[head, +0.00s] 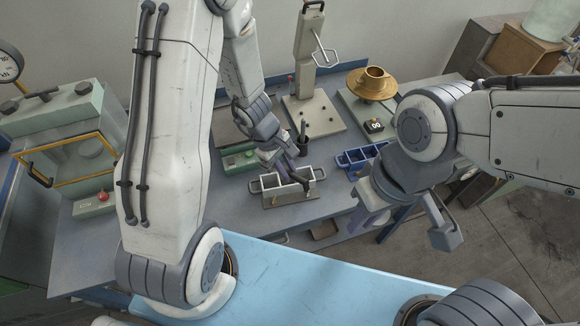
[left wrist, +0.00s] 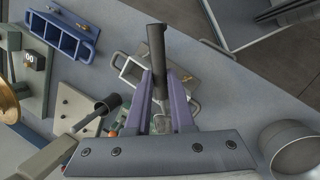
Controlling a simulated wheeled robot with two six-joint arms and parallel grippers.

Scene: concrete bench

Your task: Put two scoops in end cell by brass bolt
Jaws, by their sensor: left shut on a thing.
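A pale grey tray with several cells and a handle at each end (head: 288,196) stands on the bench. My left gripper (head: 291,165) is over this tray. In the left wrist view, its purple fingers (left wrist: 159,88) are shut on a dark, round-handled tool (left wrist: 156,45), probably the scoop. Its bowl is not clear, and I cannot tell whether it holds anything. The same tray (left wrist: 199,83) shows behind the fingers, which partly hide its cells. My right gripper (head: 410,226) is open and empty, right of the bench's front edge.
A blue divided tray (head: 351,161) stands to the right, also seen in the left wrist view (left wrist: 62,40). Behind are a pale stand with a lever (head: 311,117) and a brass funnel (head: 371,91). A green yellow-framed box (head: 63,125) is at left.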

